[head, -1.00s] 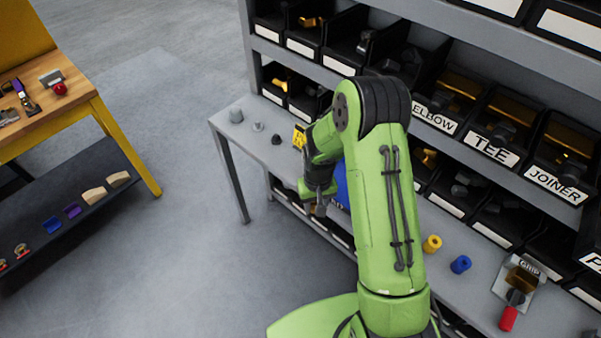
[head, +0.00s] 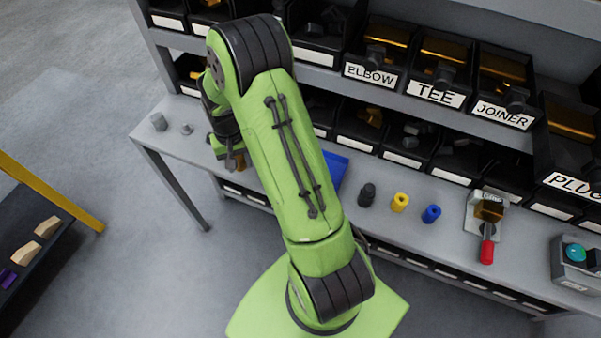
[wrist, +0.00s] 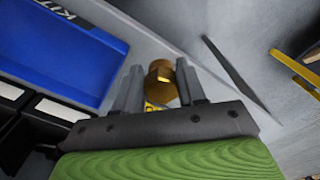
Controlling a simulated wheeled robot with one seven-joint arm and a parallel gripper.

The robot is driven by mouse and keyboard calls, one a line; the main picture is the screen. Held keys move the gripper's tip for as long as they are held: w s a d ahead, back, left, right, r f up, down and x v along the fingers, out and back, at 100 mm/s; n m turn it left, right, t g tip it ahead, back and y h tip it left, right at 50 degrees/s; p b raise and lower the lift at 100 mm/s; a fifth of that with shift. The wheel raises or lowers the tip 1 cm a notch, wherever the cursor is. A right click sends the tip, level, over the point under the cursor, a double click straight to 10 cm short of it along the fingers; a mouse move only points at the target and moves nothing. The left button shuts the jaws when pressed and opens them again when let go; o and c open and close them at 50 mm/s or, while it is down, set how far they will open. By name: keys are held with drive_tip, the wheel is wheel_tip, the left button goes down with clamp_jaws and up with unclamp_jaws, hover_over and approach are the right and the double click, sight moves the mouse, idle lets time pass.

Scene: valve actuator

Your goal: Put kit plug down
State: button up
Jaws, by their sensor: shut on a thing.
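A brass plug (wrist: 160,82) with a hex head sits between the two fingers of my gripper (wrist: 160,72) in the wrist view. My gripper is shut on it. In the head view my gripper (head: 231,160) is by the front edge of the workbench, left of my green arm, and the plug is too small there to make out clearly. The blue kit tray (wrist: 62,45), lettered KIT, lies to the left of my gripper in the wrist view, apart from the plug. In the head view the tray (head: 338,165) is mostly hidden behind my arm.
The grey workbench (head: 180,148) holds a black part (head: 367,194), a yellow cylinder (head: 400,202), a blue cylinder (head: 431,213) and a red-handled tool (head: 487,245). Bins labelled ELBOW, TEE, JOINER and PLUG (head: 568,186) line the rack behind.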

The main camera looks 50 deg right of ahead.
drive_tip(key=s+d+r+m+b, duration=0.2)
drive_tip(key=s+d+m, duration=0.15)
drive_tip(key=d, duration=0.25)
drive_tip(key=s+d+r+m+b, duration=0.2)
drive_tip(key=s+d+m+b, duration=0.15)
drive_tip(key=d, duration=0.25)
drive_tip(key=f, duration=0.6)
drive_tip(key=w+f, duration=0.1)
drive_tip(key=f, duration=0.3)
drive_tip(key=shift+d+b, duration=0.15)
drive_tip(key=shift+b, duration=0.2)
drive_tip(key=shift+s, duration=0.1)
drive_tip(key=o, duration=0.7)
drive_tip(key=shift+f, duration=0.15)
drive_tip(key=o, duration=0.4)
drive_tip(key=shift+o, duration=0.2)
